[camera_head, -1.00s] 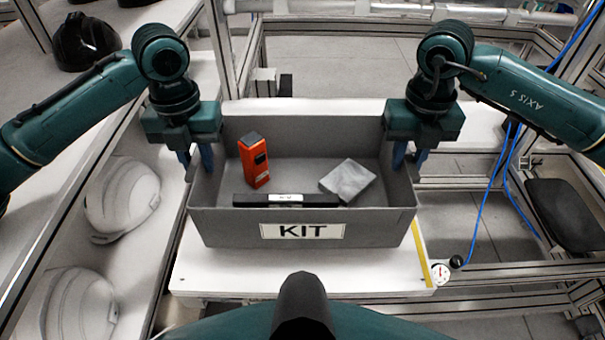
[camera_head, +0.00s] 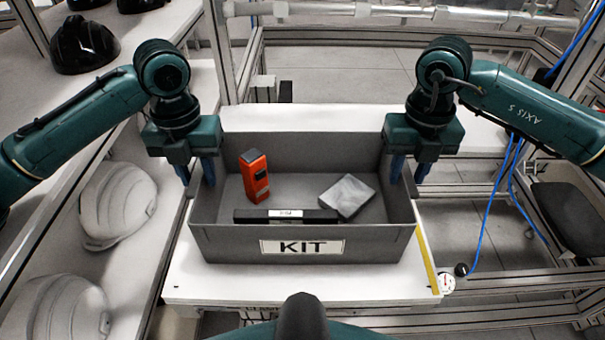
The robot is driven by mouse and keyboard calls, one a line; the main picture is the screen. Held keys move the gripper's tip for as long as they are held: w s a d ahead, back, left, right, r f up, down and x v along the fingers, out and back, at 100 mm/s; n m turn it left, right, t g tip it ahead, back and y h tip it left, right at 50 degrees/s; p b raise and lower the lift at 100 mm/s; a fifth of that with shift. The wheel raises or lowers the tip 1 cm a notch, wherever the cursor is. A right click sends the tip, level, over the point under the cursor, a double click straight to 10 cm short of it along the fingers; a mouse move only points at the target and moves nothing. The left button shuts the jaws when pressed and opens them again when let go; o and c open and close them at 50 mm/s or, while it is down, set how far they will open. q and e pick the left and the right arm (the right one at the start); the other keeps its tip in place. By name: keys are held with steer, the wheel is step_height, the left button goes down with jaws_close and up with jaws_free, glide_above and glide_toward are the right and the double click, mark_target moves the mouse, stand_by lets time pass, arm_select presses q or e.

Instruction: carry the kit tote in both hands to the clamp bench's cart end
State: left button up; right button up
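The grey kit tote (camera_head: 215,245), labelled KIT, sits upright on a white bench top (camera_head: 300,287). It holds an orange device (camera_head: 254,177), a grey-white packet (camera_head: 346,195) and a black bar (camera_head: 285,216) with a white label. My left gripper (camera_head: 197,172) is at the tote's left wall, its blue fingers spread apart and pointing down. My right gripper (camera_head: 410,171) is at the right wall, also with its fingers apart. The wall does not fill either finger gap. Whether any finger touches the tote cannot be told.
White helmet shells (camera_head: 116,203) lie on the shelf at left, with black helmets (camera_head: 84,45) farther back. A yellow stripe (camera_head: 426,257) marks the bench's right edge, with a round gauge (camera_head: 447,284) beside it. Blue hoses (camera_head: 488,215) hang at right. Frame bars surround the bench.

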arm_select(q)
steer(key=o, duration=0.3)
arm_select(e)
steer(key=o, duration=0.3)
steer(key=shift+r, duration=0.1)
arm_select(q)
step_height(320, 180, up, 12)
arm_select(e)
step_height(320, 180, up, 12)
stand_by(0.4)
stand_by(0.3)
